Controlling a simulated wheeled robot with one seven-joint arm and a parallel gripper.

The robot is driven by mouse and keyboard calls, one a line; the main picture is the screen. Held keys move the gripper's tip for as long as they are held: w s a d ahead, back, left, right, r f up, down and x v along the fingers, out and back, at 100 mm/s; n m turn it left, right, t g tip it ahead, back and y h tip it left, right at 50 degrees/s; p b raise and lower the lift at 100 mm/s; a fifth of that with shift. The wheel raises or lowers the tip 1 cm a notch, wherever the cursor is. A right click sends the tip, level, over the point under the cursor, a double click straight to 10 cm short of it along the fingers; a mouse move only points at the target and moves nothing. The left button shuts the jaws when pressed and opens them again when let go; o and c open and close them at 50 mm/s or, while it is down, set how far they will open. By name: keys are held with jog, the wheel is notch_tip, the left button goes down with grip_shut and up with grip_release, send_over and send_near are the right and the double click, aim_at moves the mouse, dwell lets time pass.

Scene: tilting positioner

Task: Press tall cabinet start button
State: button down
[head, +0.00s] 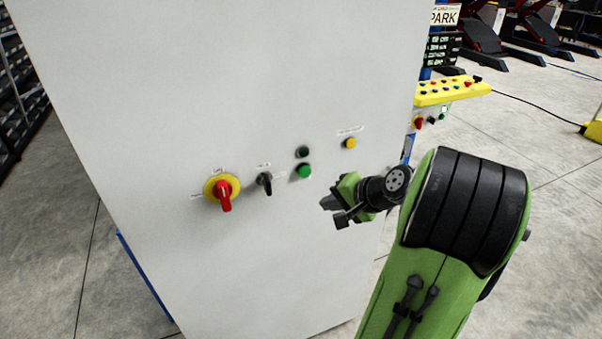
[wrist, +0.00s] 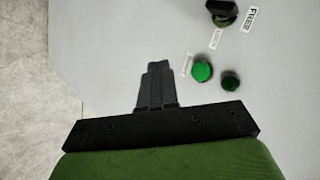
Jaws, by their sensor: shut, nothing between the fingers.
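The tall cabinet (head: 250,90) is a light grey box that fills the middle of the head view. Its front carries a bright green button (head: 304,171) with a dark green button (head: 303,152) just above it. In the wrist view the bright green button (wrist: 202,71) and the dark green one (wrist: 230,81) lie to the right of my fingers. My gripper (head: 330,203) is shut and empty, to the right of and a little below the bright green button in the head view. In the wrist view its fingertips (wrist: 158,66) appear apart from both buttons. The small labels are unreadable in the head view.
A red rotary switch on a yellow disc (head: 223,190), a black selector (head: 265,182) and a yellow button (head: 350,143) are on the same panel. A yellow control box (head: 450,91) stands behind at right. Concrete floor (head: 540,150) is open at right.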

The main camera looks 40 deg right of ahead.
aim_at(305, 172)
jog(key=w+d+p, duration=0.2)
jog(key=w, duration=0.6)
jog(key=shift+w, duration=0.25)
jog(key=shift+d, duration=0.1)
dwell(1.7)
jog(key=shift+w+d+p, duration=0.15)
jog(key=shift+w+p, duration=0.2)
jog(key=shift+w, duration=0.05)
jog(key=shift+w+d, duration=0.1)
jog(key=shift+w, duration=0.35)
dwell(0.6)
jog(key=shift+s+a, duration=0.25)
jog(key=shift+s, duration=0.65)
